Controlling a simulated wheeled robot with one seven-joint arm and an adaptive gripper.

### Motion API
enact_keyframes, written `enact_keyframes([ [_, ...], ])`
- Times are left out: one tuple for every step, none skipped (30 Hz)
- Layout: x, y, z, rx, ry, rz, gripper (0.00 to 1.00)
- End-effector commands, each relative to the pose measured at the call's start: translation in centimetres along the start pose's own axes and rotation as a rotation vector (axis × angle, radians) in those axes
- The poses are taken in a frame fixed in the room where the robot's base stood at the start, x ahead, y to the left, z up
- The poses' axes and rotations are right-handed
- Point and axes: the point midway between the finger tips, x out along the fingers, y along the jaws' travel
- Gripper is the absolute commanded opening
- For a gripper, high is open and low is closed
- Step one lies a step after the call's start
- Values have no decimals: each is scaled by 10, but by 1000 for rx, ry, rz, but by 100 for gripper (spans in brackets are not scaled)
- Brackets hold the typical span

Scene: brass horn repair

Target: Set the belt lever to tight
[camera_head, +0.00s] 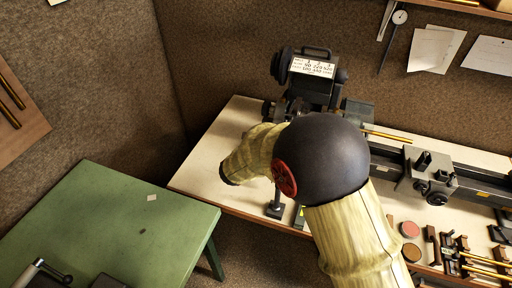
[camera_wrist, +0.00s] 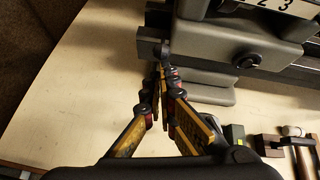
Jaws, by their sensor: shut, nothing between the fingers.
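The grey lathe headstock (camera_head: 312,82) stands on the bench, with a white speed label (camera_head: 312,67) on its front. In the wrist view the headstock (camera_wrist: 245,35) fills the upper right, with a round dark knob (camera_wrist: 248,61) on its face. My gripper (camera_wrist: 165,72) is shut and empty, its fingertips close to a small dark block-like part (camera_wrist: 152,48) at the left end of the lathe. I cannot tell whether they touch. I cannot identify the belt lever for certain or read its setting. In the head view my arm hides the gripper and part of the lathe.
The pale bench top (camera_wrist: 70,95) is clear left of the lathe. A hammer (camera_wrist: 298,136) and small blocks (camera_wrist: 235,133) lie at the lower right. A green table (camera_head: 110,225) stands at left. The lathe carriage (camera_head: 430,180) and brass-coloured rods (camera_head: 485,262) are at right.

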Motion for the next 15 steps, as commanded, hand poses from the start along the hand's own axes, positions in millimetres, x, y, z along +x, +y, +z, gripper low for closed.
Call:
enact_keyframes([
  [-5,-2,12,3,19,2,0],
  [-5,-3,14,3,31,4,0],
  [-6,-4,17,3,47,7,0],
  [-6,-4,20,5,59,9,0],
  [-6,-4,22,6,71,11,0],
  [-6,-5,24,5,88,15,0],
  [-6,-5,26,7,100,17,0],
  [-7,-6,29,7,112,20,0],
  [-7,-6,32,8,128,22,0],
  [-7,-7,34,9,140,24,0],
  [-7,-7,36,9,152,27,0],
  [-7,-8,40,11,168,30,0],
  [-7,-8,41,11,181,33,0],
  [-6,-8,43,11,193,35,0],
  [-6,-9,46,13,209,37,0],
])
